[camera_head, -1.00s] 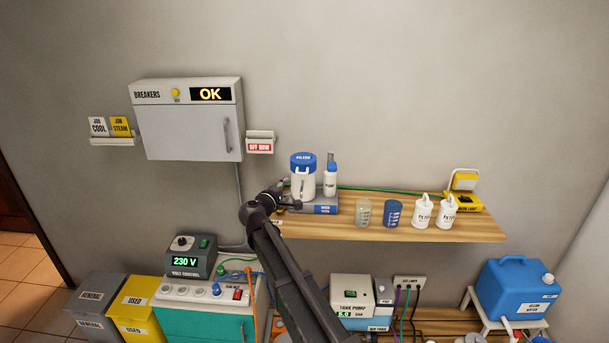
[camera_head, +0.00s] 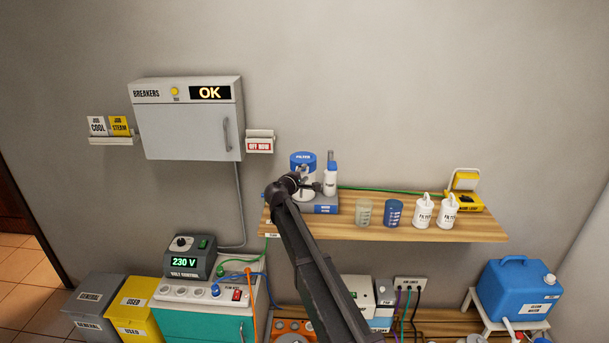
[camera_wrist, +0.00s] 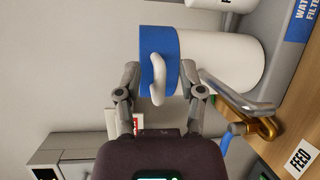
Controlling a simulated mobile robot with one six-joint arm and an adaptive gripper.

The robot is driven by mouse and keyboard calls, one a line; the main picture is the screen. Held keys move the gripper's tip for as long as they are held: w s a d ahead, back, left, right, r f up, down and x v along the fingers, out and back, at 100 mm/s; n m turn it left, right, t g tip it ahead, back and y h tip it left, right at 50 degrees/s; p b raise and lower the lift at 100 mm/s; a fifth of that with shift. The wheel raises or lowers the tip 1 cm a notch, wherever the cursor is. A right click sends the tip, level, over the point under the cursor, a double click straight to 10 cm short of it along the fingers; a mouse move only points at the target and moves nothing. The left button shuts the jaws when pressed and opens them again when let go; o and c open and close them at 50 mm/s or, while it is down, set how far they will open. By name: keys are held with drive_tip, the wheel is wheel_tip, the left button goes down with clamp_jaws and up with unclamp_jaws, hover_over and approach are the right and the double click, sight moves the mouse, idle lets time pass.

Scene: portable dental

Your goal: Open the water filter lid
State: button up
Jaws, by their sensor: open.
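The water filter is a white canister (camera_head: 296,187) with a blue lid (camera_head: 303,160), standing at the left end of the wooden shelf. My arm partly hides its lower part in the head view. In the wrist view, which is turned sideways, the blue lid (camera_wrist: 157,50) has a white curved handle (camera_wrist: 157,78), and the white body (camera_wrist: 225,62) extends to the right. My gripper (camera_wrist: 163,88) is open, with one finger on each side of the lid and its handle. I cannot tell whether the fingers touch the lid. The lid looks shut.
A white bottle with a blue part (camera_head: 331,178) stands close right of the filter. Cups (camera_head: 393,212) and filter cartridges (camera_head: 447,213) stand farther right on the shelf (camera_head: 470,232). A brass and grey tap (camera_wrist: 262,128) sticks out near the right finger in the wrist view.

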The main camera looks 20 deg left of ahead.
drive_tip(key=shift+w, duration=0.3)
drive_tip(key=shift+d, duration=0.1)
clamp_jaws()
drive_tip(key=shift+d, duration=0.1)
